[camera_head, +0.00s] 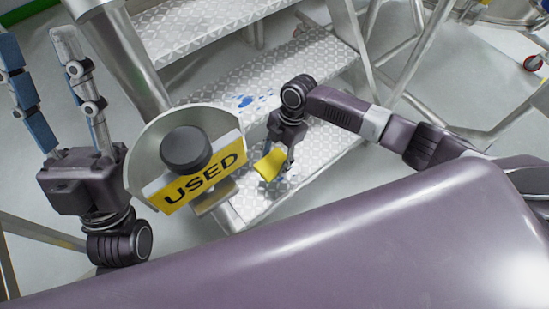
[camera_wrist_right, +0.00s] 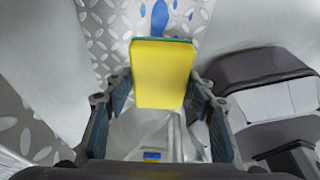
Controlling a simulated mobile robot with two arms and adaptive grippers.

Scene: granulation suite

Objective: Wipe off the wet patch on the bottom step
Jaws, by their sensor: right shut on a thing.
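The wet patch (camera_head: 246,101) is a group of blue splashes on a silver diamond-tread step, near its front edge in the head view. Blue marks (camera_wrist_right: 160,18) also show at the top of the right wrist view. My right gripper (camera_head: 277,162) is shut on a yellow sponge (camera_head: 269,165) with a green back edge, seen also in the right wrist view (camera_wrist_right: 162,75). It is below the splashes in the head view, over the lowest visible tread (camera_head: 312,165); I cannot tell whether the sponge touches it. My left gripper (camera_head: 35,42) is open and empty at the left.
A yellow "USED" sign (camera_head: 204,180) with a black knob (camera_head: 186,149) and a round metal plate stands between my grippers. Metal stair rails (camera_head: 351,42) rise beside the steps. A higher tread (camera_head: 190,22) lies at the top.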

